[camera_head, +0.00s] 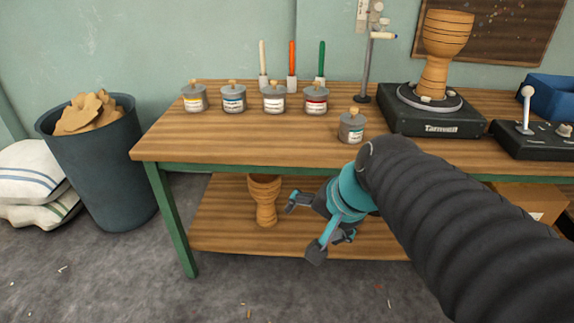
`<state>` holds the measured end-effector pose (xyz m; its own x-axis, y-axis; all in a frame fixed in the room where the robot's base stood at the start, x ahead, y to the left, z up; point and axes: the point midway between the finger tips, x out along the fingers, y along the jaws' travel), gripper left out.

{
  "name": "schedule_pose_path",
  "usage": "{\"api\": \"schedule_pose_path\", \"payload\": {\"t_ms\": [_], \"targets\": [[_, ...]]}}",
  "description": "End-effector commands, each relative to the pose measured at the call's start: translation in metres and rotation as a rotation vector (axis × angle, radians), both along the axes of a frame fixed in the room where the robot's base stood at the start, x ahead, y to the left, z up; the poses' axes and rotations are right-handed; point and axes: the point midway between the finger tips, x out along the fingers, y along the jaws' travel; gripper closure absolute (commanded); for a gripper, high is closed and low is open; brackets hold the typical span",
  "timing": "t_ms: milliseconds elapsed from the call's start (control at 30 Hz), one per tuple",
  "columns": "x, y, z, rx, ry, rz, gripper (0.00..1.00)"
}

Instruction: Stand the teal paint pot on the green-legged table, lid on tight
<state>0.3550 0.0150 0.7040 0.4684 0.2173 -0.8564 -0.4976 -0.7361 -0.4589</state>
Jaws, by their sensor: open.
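A grey paint pot with a teal-green label (351,127) stands upright on the wooden top of the green-legged table (240,140), nearer the front edge than the other pots. A grey lid with a wooden knob (354,111) appears to sit on it; I cannot tell how tight it is. My gripper (303,229) is open and empty, tilted down to the left. In the picture it is below and left of the teal pot, in front of the lower shelf, and apart from the pot. My arm covers part of the table's right front.
A row of several similar pots, such as the red-labelled one (316,103), stands behind. Right are a turntable base (430,112) with a goblet drum (440,50) and a lever box (530,138). Another drum (265,202) stands on the shelf. A bin (105,170) is left.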

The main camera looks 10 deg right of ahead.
Motion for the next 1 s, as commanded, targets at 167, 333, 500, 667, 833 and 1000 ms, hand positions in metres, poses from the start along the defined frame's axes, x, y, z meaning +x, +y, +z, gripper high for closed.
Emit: {"api": "schedule_pose_path", "payload": {"t_ms": [167,333,500,667,833,1000], "targets": [[-0.045,-0.005,-0.008,-0.351,-0.053,0.363,0.06],[-0.059,-0.013,-0.010,-0.506,-0.071,0.512,0.06],[-0.061,-0.015,-0.011,-0.529,-0.070,0.534,0.06],[-0.060,-0.015,-0.011,-0.526,-0.070,0.530,0.06],[-0.060,-0.015,-0.011,-0.526,-0.070,0.530,0.06],[-0.060,-0.015,-0.011,-0.526,-0.070,0.530,0.06]]}}
